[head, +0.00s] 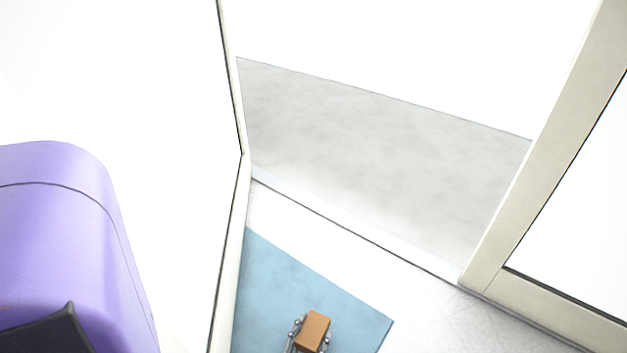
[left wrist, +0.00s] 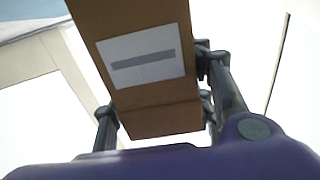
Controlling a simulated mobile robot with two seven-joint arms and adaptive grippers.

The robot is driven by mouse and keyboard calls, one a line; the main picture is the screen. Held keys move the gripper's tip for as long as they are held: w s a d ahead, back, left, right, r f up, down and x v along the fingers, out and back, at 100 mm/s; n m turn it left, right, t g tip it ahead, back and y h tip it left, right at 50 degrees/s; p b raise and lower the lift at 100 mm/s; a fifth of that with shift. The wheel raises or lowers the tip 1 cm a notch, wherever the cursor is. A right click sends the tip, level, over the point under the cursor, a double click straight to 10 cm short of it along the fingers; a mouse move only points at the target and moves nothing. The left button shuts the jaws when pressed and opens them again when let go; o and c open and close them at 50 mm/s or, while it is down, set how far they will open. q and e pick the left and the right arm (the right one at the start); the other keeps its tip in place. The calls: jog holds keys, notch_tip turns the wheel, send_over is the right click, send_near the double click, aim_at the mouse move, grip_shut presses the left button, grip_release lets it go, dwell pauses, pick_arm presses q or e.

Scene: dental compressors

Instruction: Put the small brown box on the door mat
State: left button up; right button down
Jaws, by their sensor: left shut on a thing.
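The small brown box (head: 313,331) is held in my left gripper (head: 297,334), which shows at the bottom of the head view. In the left wrist view the brown box (left wrist: 135,62) fills the upper middle, with a white label bearing a grey bar facing the camera. The fingers of my left gripper (left wrist: 158,112) are shut on its two sides. The blue door mat (head: 290,275) lies on the floor, and the box appears over it in the head view; its height above the mat cannot be told. My right gripper is not in view.
A doorway with a pale frame (head: 540,165) stands at the right, with grey floor (head: 390,150) beyond the threshold. A frame edge (head: 231,245) rises just left of the mat. The visible part of the mat around the box is bare.

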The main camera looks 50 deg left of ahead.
pick_arm(q)
jog(key=shift+f, duration=0.4)
jog(key=shift+s, duration=0.1)
jog(key=o, duration=1.4)
jog(key=shift+r, duration=0.15)
